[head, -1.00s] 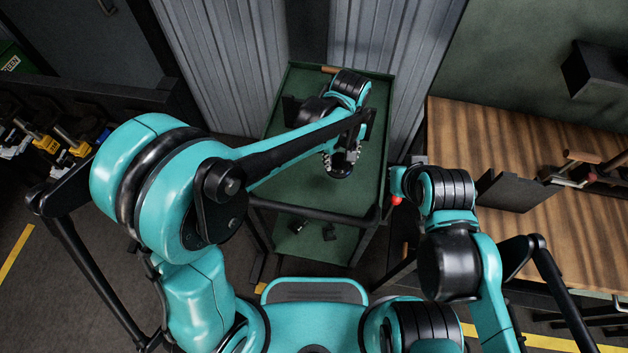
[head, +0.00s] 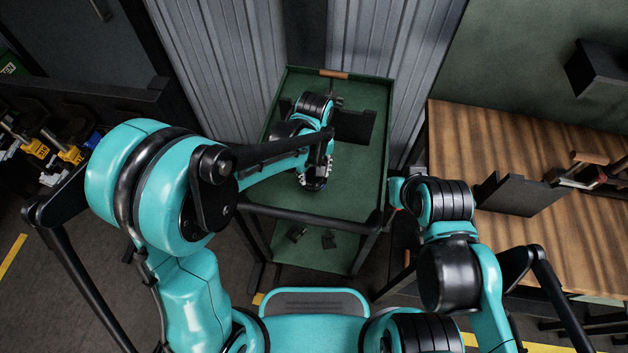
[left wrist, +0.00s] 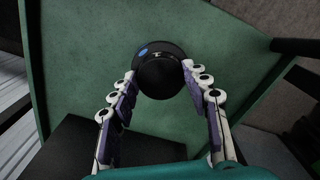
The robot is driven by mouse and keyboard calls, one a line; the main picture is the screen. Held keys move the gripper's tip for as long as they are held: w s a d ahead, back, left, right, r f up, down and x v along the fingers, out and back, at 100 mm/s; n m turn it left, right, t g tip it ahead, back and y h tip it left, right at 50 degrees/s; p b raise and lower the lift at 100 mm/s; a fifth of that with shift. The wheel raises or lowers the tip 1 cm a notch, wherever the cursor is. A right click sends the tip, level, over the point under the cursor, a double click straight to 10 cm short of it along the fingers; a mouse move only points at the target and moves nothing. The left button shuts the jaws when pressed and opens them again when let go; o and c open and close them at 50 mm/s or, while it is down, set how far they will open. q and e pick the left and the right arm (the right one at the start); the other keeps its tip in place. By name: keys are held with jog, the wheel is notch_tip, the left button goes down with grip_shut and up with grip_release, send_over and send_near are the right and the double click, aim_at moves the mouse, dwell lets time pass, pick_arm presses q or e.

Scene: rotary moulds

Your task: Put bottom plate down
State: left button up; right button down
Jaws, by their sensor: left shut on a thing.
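My left gripper (head: 316,177) is over the green top of a cart. It is shut on a round black piece, which I take to be the bottom plate (left wrist: 160,76). In the left wrist view the piece sits between the two fingertips, with a small blue spot on its side. In the head view it is a small dark shape (head: 313,186) under the fingers, mostly hidden. I cannot tell whether it touches the cart top. My right gripper is not visible; only its arm shows at the right.
The green cart top (head: 358,190) has a raised rim and bare room to the right of my gripper. A dark upright panel (head: 355,127) stands behind my left wrist. A wooden bench (head: 470,130) is at the right. Small black parts (head: 328,241) lie on the lower shelf.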

aim_at(314, 180)
pick_arm(q)
jog(key=shift+f+b, duration=0.85)
jog(key=shift+f, duration=1.1)
jog(key=o, duration=1.4)
jog(key=shift+f, duration=0.1)
notch_tip(314, 180, up, 12)
jog(key=p, duration=0.4)
jog(key=s+a+r+m+t, duration=0.1)
jog(key=s+a+r+t, duration=0.1)
jog(key=a, duration=0.4)
jog(key=s+a+r+m+t, duration=0.2)
jog(key=s+a+r, duration=0.1)
jog(key=s+a, duration=0.2)
jog(key=s+a+r+m+t, duration=0.1)
jog(key=s+a+r+t, duration=0.1)
jog(key=a, duration=0.4)
jog(key=shift+s+a+r+m+t, duration=0.2)
jog(key=shift+s+t, duration=0.1)
jog(key=shift+s, duration=0.15)
jog(key=shift+s+a+r+m+t, duration=0.15)
jog(key=shift+s+t, duration=0.15)
jog(key=shift+s, duration=0.15)
